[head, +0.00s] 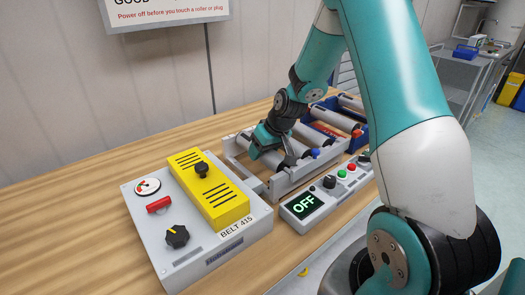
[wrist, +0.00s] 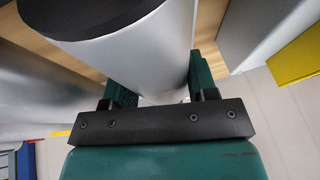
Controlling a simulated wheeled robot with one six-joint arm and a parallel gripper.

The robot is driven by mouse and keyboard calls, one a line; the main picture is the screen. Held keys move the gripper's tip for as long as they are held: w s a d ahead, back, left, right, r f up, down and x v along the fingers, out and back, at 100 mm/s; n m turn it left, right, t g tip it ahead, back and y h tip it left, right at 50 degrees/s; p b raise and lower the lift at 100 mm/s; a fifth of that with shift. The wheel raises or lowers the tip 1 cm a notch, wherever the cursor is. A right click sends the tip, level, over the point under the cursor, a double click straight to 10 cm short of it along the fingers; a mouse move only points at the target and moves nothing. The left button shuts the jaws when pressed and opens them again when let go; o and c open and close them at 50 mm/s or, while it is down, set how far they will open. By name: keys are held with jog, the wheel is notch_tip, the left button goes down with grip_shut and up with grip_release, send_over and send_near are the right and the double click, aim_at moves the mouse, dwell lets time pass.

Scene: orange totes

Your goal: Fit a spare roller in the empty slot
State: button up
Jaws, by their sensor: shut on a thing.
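In the wrist view my gripper (wrist: 160,84) is shut on a grey roller (wrist: 125,58) with a dark end cap, its two green fingers on either side of it. In the head view my gripper (head: 266,146) is low over the left part of the small roller conveyor (head: 312,173). My arm and gripper hide most of the held roller there, so I cannot tell whether it touches the frame. The left end of the frame shows an open gap. Other grey rollers (head: 314,138) lie across the frame further right, with blue and red end pieces near the front rail.
A blue tote (head: 358,141) with rollers stands behind the conveyor. A control box (head: 303,207) reading OFF is in front of it. A grey box labelled BELT 415 (head: 196,248) with a yellow cover (head: 212,190) stands left. The wooden bench (head: 75,220) is clear at far left.

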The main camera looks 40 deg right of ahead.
jog(key=shift+f, duration=0.2)
jog(key=o, duration=1.3)
jog(key=b+v, duration=0.1)
jog(key=v, duration=1.6)
jog(key=shift+s+d+r, duration=0.1)
jog(key=shift+s+r, duration=0.05)
jog(key=s+a+r+n+g+y, duration=0.1)
jog(key=s+a+n, duration=0.15)
jog(key=a, duration=0.85)
jog(key=s+a+n+g, duration=0.1)
jog(key=s+a, duration=0.4)
jog(key=s, duration=0.1)
jog(key=s+a+n+g, duration=0.1)
jog(key=s+a+n, duration=0.1)
jog(key=s+a, duration=0.4)
jog(key=s+a+n+g+y, duration=0.1)
jog(key=s+a, duration=0.4)
jog(key=s, duration=0.1)
jog(key=shift+s+a+n, duration=0.25)
jog(key=shift+s+a, duration=0.05)
jog(key=shift+s, duration=0.05)
